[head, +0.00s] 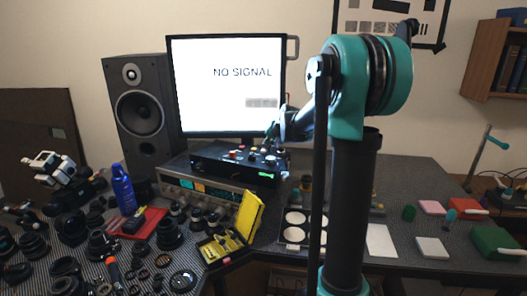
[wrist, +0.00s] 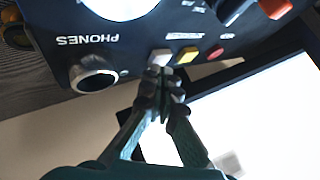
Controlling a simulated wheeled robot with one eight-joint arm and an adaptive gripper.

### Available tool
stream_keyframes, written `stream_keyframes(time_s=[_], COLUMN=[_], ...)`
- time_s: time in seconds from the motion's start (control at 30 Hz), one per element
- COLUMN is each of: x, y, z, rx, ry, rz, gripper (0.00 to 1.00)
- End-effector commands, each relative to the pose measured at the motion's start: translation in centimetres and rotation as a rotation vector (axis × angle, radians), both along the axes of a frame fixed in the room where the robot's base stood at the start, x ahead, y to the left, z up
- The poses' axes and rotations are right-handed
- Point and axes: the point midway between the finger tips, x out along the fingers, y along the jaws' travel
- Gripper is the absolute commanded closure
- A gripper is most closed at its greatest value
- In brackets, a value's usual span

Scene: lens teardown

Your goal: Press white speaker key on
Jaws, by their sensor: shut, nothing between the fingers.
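In the wrist view a white key (wrist: 160,57) is the left one of a row on a dark panel, beside a yellow key (wrist: 187,54) and a red key (wrist: 215,52). My gripper (wrist: 164,74) is shut and empty, its fingertips right at the lower edge of the white key in that view. I cannot tell whether they touch it. In the head view my gripper (head: 271,131) is at the black audio unit (head: 215,170) in front of the monitor. The key itself is too small to make out there.
A phones socket (wrist: 93,76) and a large white round part (wrist: 120,6) are on the panel near the keys. The monitor (head: 226,85) reads "NO SIGNAL" just behind the unit. A speaker (head: 138,110) stands at left, and camera parts crowd the left bench.

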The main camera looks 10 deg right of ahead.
Motion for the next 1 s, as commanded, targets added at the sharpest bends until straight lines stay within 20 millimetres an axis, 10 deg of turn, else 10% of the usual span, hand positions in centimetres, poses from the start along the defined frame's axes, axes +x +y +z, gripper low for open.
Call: stream_keyframes(time_s=[1.0], x=[-0.03], y=[0.03], z=[-0.74], rx=[0.000], ry=[0.001], rz=[0.001], gripper=[1.00])
